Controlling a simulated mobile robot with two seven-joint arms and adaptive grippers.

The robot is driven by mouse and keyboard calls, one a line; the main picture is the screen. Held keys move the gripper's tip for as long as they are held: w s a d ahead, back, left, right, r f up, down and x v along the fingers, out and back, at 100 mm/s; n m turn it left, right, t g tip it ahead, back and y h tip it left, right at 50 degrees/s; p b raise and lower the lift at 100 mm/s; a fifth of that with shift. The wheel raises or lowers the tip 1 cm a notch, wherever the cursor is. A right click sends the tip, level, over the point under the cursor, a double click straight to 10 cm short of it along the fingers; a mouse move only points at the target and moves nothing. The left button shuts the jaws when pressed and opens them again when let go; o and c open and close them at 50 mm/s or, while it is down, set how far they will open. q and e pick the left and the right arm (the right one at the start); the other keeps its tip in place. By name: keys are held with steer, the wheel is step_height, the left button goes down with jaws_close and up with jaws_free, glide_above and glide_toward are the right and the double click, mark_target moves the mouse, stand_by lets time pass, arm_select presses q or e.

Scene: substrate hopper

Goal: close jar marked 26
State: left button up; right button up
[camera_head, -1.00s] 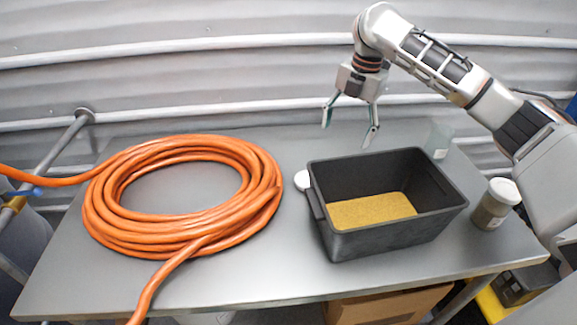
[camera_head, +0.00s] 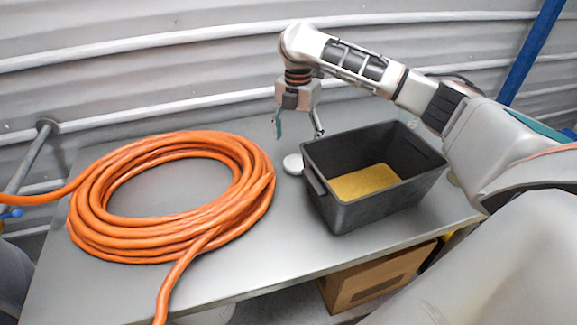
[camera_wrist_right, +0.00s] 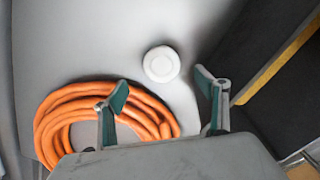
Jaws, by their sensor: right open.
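A round white lid (camera_head: 293,163) lies flat on the table, just left of the black bin. It also shows in the right wrist view (camera_wrist_right: 161,64), beyond my fingertips. My right gripper (camera_head: 299,135) is open and empty, pointing down above the table at the lid. Its two fingers also show spread in the right wrist view (camera_wrist_right: 163,84), apart from the lid. No jar marked 26 can be made out now; my right arm covers the area right of the bin. My left gripper is out of view.
A black bin (camera_head: 330,208) with yellowish granules (camera_head: 364,182) stands right of the lid. A coiled orange hose (camera_head: 95,225) fills the left of the table (camera_head: 262,255). A cardboard box (camera_head: 375,279) is below. Bare tabletop lies in front of the bin.

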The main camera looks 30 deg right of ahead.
mark_target(297, 161)
steer(key=shift+a, duration=0.15)
steer(key=shift+f, duration=0.1)
steer(key=shift+f, duration=1.2)
steer(key=shift+s+f, duration=0.2)
steer(key=shift+f, duration=2.4)
steer(key=c, duration=1)
